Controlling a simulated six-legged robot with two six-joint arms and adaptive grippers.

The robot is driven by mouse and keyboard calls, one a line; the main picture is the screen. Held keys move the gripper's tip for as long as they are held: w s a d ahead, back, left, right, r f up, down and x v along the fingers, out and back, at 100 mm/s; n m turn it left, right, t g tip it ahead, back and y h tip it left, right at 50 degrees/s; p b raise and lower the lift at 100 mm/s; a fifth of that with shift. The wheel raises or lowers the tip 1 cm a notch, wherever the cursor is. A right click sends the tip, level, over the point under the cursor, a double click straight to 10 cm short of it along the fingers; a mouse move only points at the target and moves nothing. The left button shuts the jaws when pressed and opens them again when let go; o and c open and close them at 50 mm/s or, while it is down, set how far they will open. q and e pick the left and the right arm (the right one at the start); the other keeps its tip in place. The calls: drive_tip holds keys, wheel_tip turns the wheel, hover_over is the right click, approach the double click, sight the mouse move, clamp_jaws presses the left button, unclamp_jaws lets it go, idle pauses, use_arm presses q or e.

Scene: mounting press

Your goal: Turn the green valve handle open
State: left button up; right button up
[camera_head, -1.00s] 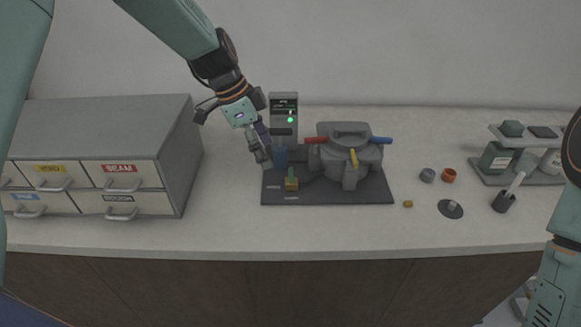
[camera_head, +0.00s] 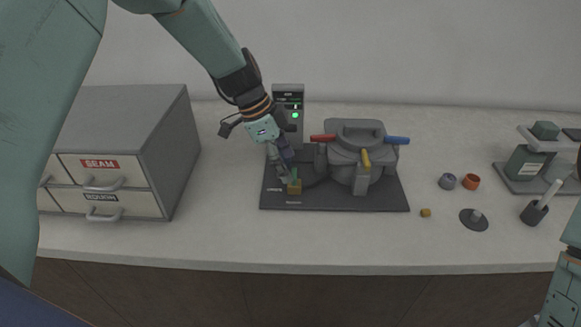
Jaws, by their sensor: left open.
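The green valve handle (camera_head: 295,174) stands up from a small brass-yellow valve body (camera_head: 295,188) at the front left of the dark press base. My left gripper (camera_head: 284,174) reaches down from the upper left. It is open, with its fingers right at the left side of the handle. They overlap the handle in the picture, and I cannot tell whether they touch it. The fingers and wrist hide part of the valve's surroundings. My right gripper is not in view; only part of my right arm shows at the right edge.
The grey press (camera_head: 352,152) has red (camera_head: 323,138), blue (camera_head: 397,140) and yellow (camera_head: 366,159) handles. A control box (camera_head: 289,101) with a green light stands behind my left gripper. A drawer cabinet (camera_head: 150,140) is on the left. The counter in front of the base is clear.

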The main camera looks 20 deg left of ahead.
sight(294, 176)
use_arm(q)
drive_tip(key=shift+x, duration=0.9)
drive_tip(key=shift+f, duration=0.25)
drive_tip(key=shift+d, duration=0.1)
drive_tip(key=shift+c, duration=1.3)
drive_tip(key=c, duration=0.9)
